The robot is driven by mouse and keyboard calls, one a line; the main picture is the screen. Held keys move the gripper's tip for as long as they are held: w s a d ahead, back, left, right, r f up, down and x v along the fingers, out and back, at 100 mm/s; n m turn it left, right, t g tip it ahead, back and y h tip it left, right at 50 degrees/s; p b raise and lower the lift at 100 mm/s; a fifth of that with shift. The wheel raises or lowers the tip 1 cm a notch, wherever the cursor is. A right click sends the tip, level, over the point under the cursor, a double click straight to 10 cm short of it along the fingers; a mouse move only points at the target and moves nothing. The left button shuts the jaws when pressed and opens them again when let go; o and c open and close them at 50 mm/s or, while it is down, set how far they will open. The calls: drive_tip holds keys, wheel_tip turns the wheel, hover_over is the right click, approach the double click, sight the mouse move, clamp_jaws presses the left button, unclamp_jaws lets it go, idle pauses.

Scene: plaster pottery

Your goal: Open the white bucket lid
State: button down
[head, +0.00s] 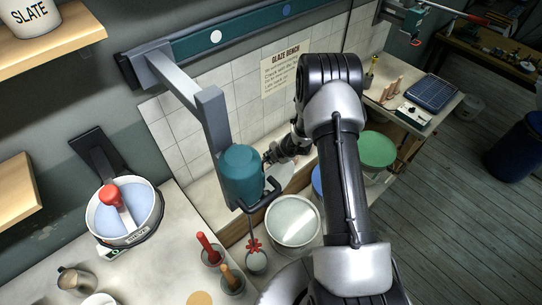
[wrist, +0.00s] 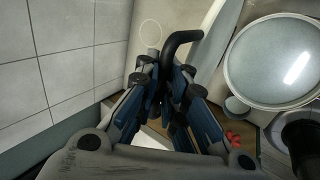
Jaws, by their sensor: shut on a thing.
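The white bucket (head: 296,249) stands on the bench, right of the teal mixer (head: 241,172). Its round top shows a smooth pale surface inside the rim; the bucket rim (wrist: 228,78) is also at the right of the wrist view. A pale lid (head: 281,178) is partly hidden beside the mixer, tilted and apart from the bucket. In the wrist view the lid (wrist: 217,45) shows nearly edge-on, with a bent black handle (wrist: 181,40). My gripper (head: 270,157) is shut on this handle; its fingers (wrist: 178,80) close around it.
The mixer hangs from a grey bracket close to my gripper. Red- and orange-handled tools (head: 205,244) stand in pots left of the bucket. A green lid (head: 377,150) and blue container (head: 317,181) lie around my arm. Tiled wall (head: 170,135) stands behind.

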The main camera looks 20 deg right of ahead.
drive_tip(key=shift+r, duration=0.1)
drive_tip(key=c, duration=1.7)
unclamp_jaws()
drive_tip(key=v, duration=1.2)
